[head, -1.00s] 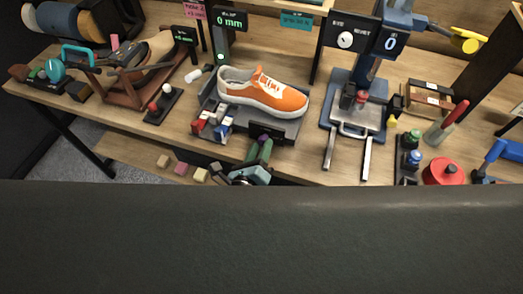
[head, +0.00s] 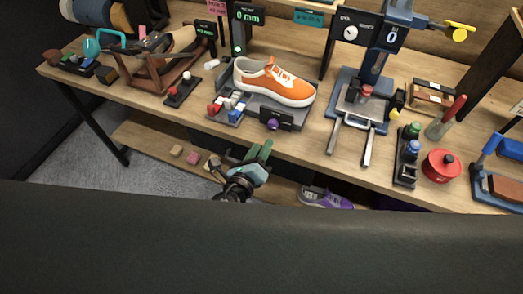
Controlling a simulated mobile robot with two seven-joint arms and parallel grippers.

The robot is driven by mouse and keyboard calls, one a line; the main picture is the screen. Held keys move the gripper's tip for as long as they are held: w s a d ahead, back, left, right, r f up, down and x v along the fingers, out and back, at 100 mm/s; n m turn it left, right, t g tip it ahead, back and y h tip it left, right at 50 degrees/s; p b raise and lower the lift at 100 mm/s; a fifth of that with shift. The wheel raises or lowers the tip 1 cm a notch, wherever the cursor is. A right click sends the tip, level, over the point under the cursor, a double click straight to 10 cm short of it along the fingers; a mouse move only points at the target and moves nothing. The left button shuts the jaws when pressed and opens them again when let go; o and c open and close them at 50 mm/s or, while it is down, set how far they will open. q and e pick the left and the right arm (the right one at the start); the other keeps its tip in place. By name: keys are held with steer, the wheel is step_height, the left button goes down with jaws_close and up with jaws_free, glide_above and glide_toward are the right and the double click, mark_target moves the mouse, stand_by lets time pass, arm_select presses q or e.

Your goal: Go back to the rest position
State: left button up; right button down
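My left gripper (head: 258,151) shows in the middle of the head view, just in front of the bench's front edge. An orange sneaker (head: 272,82) with a white sole rests on a grey stand (head: 283,113) on the wooden bench (head: 155,103), beyond the gripper. A purple knob (head: 272,124) sits on the stand's front, apart from the gripper. My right gripper is not in view.
A blue press (head: 373,77) with metal prongs stands right of the sneaker. A red round container (head: 441,165) and a bottle rack (head: 407,155) are near the front right edge. Small blocks (head: 192,158) and a purple shoe (head: 326,198) lie on the lower shelf.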

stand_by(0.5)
arm_select(q)
steer(key=s+a+f+n+g+y, duration=0.1)
steer(key=s+a+f+n+g, duration=0.1)
steer(key=s+a+f+n, duration=0.3)
steer(key=s+a+f+n+g+y, duration=0.1)
steer(key=s+a+f+n, duration=0.4)
steer(key=s+n, duration=0.6)
steer(key=s+a+f+n+g+y, duration=0.1)
steer(key=s+a+f+n+g, duration=0.2)
steer(key=n, duration=0.9)
steer(key=s+a+f, duration=0.2)
steer(key=s+a, duration=0.2)
steer(key=s, duration=0.1)
steer(key=shift+n+g+y, duration=0.3)
steer(key=shift+n+g, duration=0.1)
